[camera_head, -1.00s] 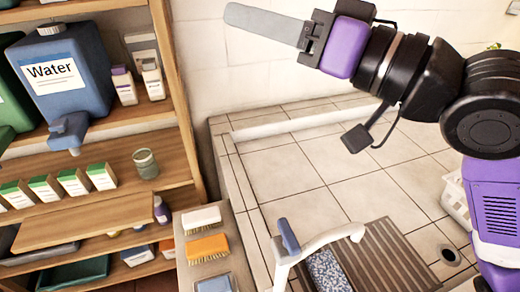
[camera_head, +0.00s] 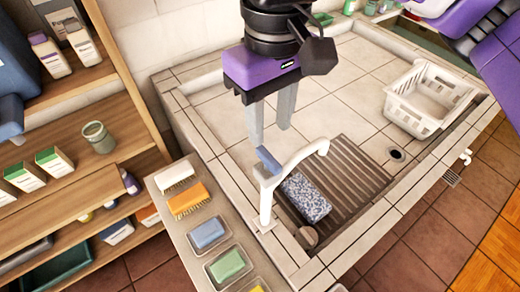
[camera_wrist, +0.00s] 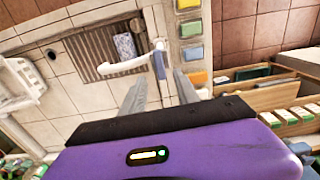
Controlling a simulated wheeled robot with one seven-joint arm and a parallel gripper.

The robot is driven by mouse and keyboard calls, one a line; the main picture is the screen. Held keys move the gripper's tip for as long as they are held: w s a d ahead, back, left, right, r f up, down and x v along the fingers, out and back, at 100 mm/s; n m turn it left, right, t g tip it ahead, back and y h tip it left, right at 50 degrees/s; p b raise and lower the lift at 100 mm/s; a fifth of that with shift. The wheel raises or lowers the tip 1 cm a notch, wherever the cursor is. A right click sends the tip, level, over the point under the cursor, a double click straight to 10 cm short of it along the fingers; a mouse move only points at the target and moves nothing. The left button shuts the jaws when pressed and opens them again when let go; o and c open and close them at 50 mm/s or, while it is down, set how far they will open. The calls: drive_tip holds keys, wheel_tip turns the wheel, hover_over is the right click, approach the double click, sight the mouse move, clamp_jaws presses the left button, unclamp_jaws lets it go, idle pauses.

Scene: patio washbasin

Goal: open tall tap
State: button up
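The tall tap (camera_head: 268,200) is white, with an upright post at the basin's left rim and a spout reaching right over the basin. Its blue lever handle (camera_head: 269,160) sits at the top of the post. My gripper (camera_head: 270,135) is above the tap, fingers pointing down and spread apart, with nothing between them. In the wrist view, the white spout (camera_wrist: 122,67) and blue handle (camera_wrist: 159,65) lie beyond the fingertips of my gripper (camera_wrist: 160,78). The handle appears between the fingers' directions there; I see no contact.
A speckled blue block (camera_head: 306,198) lies on the brown slatted rack (camera_head: 350,180) under the spout. Brushes (camera_head: 187,200) and soap dishes (camera_head: 228,265) line the ledge left of the tap. A white basket (camera_head: 425,100) stands at the basin's right. Wooden shelves (camera_head: 85,170) stand left.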

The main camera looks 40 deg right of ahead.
sight(269, 157)
drive_tip(key=shift+f+p, duration=0.3)
drive_tip(key=shift+f, duration=3.6)
drive_tip(key=shift+c, duration=0.3)
clamp_jaws()
